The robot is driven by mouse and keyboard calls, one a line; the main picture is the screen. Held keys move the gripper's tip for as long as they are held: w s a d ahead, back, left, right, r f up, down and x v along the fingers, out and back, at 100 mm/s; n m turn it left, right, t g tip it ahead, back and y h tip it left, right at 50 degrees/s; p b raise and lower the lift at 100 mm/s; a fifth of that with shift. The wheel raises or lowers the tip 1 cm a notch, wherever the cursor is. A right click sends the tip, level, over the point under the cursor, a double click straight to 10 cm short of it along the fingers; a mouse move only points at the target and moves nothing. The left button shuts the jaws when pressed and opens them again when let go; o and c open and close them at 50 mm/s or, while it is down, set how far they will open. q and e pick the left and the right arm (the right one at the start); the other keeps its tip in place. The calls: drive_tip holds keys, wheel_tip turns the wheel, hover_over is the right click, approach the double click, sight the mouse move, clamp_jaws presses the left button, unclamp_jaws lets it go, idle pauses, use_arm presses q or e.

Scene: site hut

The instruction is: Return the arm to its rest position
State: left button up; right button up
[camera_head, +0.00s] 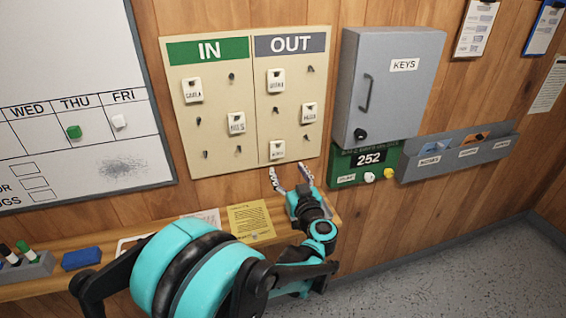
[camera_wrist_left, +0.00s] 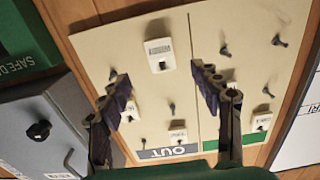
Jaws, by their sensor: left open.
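My left arm comes in from the lower left of the head view. Its teal and black gripper (camera_head: 290,177) is open and empty, just below the bottom edge of the cream IN/OUT board (camera_head: 220,160). In the left wrist view the two dark fingers of the left gripper (camera_wrist_left: 162,80) stand apart with the board (camera_wrist_left: 110,45) beyond them. A white tag (camera_wrist_left: 159,54) hangs on the board between and beyond the fingers, apart from them. My right gripper is not in view.
A grey key cabinet (camera_head: 390,80), a green 252 counter box (camera_head: 345,180) and a grey wall pocket rack (camera_head: 460,158) are right of the board. A whiteboard (camera_head: 70,70) is at left. A wooden ledge (camera_head: 100,275) holds markers (camera_head: 24,250) and a blue eraser (camera_head: 82,258).

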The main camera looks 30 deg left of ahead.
use_arm(q)
drive_tip(key=d+r+m+t+h, duration=0.55)
drive_tip(key=d+r, duration=0.25)
drive_tip(key=d, duration=0.2)
drive_tip(key=s+d+m+t+h, duration=0.1)
drive_tip(key=s+d+m+h, duration=0.1)
drive_tip(key=d+m+h, duration=0.5)
drive_tip(key=s+d+f+g+h, duration=0.45)
drive_tip(key=s+d+f, duration=0.2)
drive_tip(key=f, duration=0.25)
drive_tip(key=s+a+f+n+g+y, duration=0.1)
drive_tip(key=s+a+f+g, duration=0.1)
drive_tip(key=s+f, duration=0.3)
drive_tip(key=s+a+f+n+g+y, duration=0.1)
drive_tip(key=s+a+f+g+y, duration=0.1)
drive_tip(key=s, duration=0.6)
wheel_tip(320, 180, down, 3)
drive_tip(key=a+g, duration=0.1)
drive_tip(key=g, duration=0.1)
drive_tip(key=shift+g, duration=0.3)
